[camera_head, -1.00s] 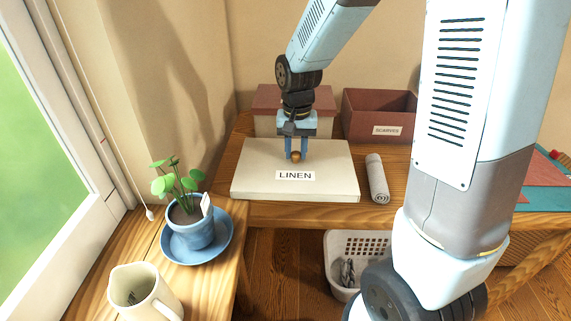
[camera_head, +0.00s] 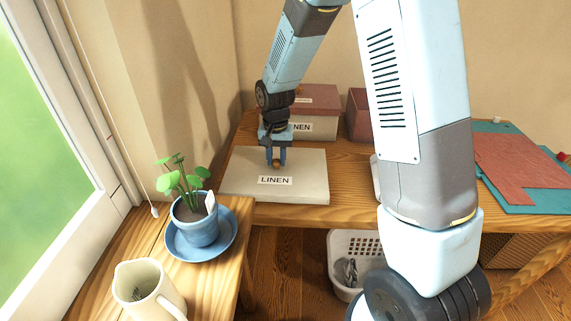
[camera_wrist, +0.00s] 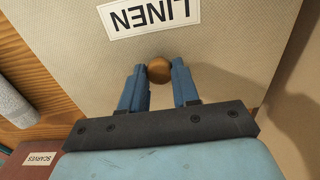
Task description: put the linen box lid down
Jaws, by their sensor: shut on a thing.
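The linen box lid (camera_head: 245,172) is a flat cream slab with a LINEN label and a small round wooden knob (camera_wrist: 159,70). It lies level at the left end of the wooden counter; I cannot tell whether it touches the wood. My gripper (camera_head: 276,163) points down from above, shut on the knob; in the wrist view my gripper (camera_wrist: 159,75) has one blue finger on each side of it. Behind the lid stands a cream box (camera_head: 325,128), its label partly hidden by my arm and showing "NEN". A reddish-brown top (camera_head: 322,95) shows above it.
A potted plant on a blue saucer (camera_head: 172,250) and a cream jug (camera_head: 145,285) stand front left. A white basket (camera_head: 345,245) is below.

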